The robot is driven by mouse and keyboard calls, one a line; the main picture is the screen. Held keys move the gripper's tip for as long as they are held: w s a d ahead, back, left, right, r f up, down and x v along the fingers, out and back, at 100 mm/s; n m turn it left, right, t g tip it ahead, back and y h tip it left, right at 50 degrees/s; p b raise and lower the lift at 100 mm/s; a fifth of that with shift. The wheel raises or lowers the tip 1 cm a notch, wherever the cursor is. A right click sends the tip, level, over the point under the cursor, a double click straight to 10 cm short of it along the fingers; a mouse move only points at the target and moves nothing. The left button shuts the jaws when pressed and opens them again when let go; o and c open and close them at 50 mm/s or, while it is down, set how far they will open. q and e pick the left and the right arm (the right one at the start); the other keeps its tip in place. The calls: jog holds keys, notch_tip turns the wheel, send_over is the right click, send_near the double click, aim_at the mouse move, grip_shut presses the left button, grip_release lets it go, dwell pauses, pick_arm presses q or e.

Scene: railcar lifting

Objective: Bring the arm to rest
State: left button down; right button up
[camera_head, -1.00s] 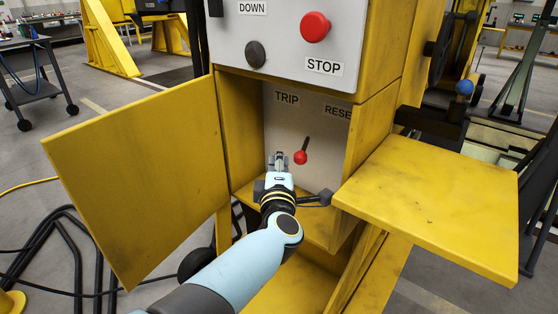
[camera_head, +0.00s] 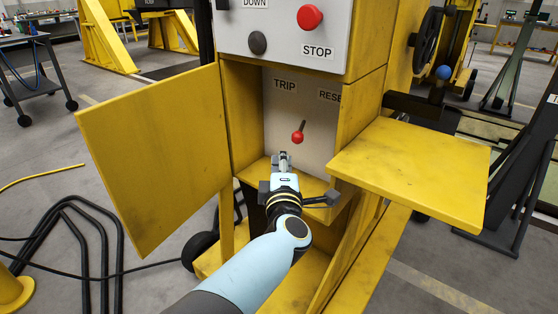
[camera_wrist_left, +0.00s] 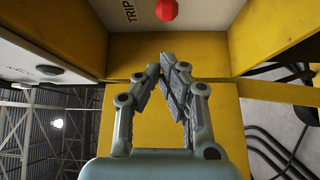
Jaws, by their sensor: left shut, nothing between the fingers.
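My left gripper (camera_head: 282,157) is shut and empty in front of the open yellow cabinet, just below the red-knobbed lever. Its closed fingers also show in the left wrist view (camera_wrist_left: 168,62). The red knob is also in the left wrist view (camera_wrist_left: 166,9), apart from the fingertips. My right gripper is not in view.
An open yellow door (camera_head: 155,160) stands left of my arm. Above are the red STOP button (camera_head: 310,17) and a black button (camera_head: 257,42). Black hoses (camera_head: 75,235) lie on the floor at left.

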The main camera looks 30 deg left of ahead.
pick_arm(q)
jog(key=s+a+f+m+g+h, duration=0.1)
jog(key=s+f+m+g+h, duration=0.45)
jog(key=s+f, duration=0.85)
jog(key=s+f+m+h, duration=0.2)
jog(key=s+f+m, duration=0.6)
jog(key=s+f, duration=0.6)
jog(key=s+a+f+m+g, duration=0.1)
jog(key=s+f+m+g, duration=0.4)
jog(key=s, duration=0.9)
jog(key=s+a+f+m+g, duration=0.2)
jog(key=s+f+m+g, duration=0.3)
jog(key=s+f, duration=0.4)
jog(key=s+h, duration=0.1)
jog(key=s, duration=0.4)
jog(key=shift+f, duration=0.15)
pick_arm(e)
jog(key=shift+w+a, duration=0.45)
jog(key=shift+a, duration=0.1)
pick_arm(q)
jog(key=shift+s, duration=0.1)
